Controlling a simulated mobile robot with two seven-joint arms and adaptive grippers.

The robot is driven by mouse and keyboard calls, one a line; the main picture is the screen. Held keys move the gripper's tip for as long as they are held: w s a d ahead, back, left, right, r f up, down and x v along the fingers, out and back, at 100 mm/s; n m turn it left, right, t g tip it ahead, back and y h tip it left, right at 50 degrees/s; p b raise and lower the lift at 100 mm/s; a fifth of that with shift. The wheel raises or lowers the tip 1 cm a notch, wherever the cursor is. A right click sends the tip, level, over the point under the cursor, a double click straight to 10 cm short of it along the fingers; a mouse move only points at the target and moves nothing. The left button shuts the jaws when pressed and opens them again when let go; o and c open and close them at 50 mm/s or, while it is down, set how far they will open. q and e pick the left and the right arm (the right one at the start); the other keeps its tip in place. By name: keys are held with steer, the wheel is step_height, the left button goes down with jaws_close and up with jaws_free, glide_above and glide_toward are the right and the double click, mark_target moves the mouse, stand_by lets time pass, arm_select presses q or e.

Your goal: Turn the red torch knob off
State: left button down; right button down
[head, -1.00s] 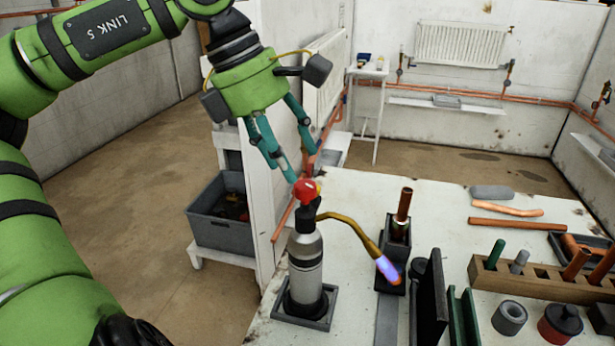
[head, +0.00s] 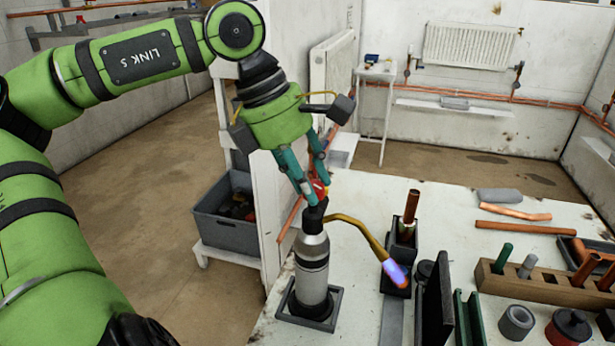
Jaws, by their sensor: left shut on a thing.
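The torch (head: 313,268) stands upright in a square dark tray (head: 326,322) at the bench's left edge. Its brass neck bends right, and a blue-violet flame (head: 394,272) shows at its tip. The red knob (head: 320,187) is on top of the torch, partly hidden by the fingers. My left gripper (head: 315,192) reaches down from above, its teal fingers shut on the red knob. My right gripper is not in view.
A copper pipe in a dark holder (head: 399,240) stands close to the flame. A wooden rack (head: 540,283) with several rods and loose copper pipes lie right. A grey crate (head: 226,225) is beyond the bench's left edge.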

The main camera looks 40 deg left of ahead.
arm_select(q)
steer(key=shift+r+m+p, duration=0.15)
steer(key=shift+m+p, duration=0.45)
steer(key=shift+p, duration=0.3)
steer(key=m+g+p, duration=0.1)
steer(key=m+p, duration=0.1)
steer(key=p, duration=0.1)
steer(key=m+g+h+p, duration=0.1)
steer(key=m+p, duration=0.1)
steer(key=p, duration=0.1)
steer(key=shift+w+a+r+m, duration=0.1)
steer(key=shift+w+m, duration=0.05)
steer(key=shift+m, duration=0.25)
steer(key=shift+m+g+p, duration=0.3)
steer(key=shift+m+p, duration=0.2)
steer(key=shift+p, duration=0.1)
steer(key=shift+m, duration=0.4)
steer(key=shift+w+f+m+g+p, duration=0.1)
steer(key=shift+f+m+g+p, duration=0.15)
steer(key=shift+m+g+p, duration=0.4)
steer(key=shift+m+g+b, duration=0.35)
steer(key=shift+m+b, duration=0.05)
steer(key=shift+m, duration=1.15)
steer(key=shift+w, duration=0.1)
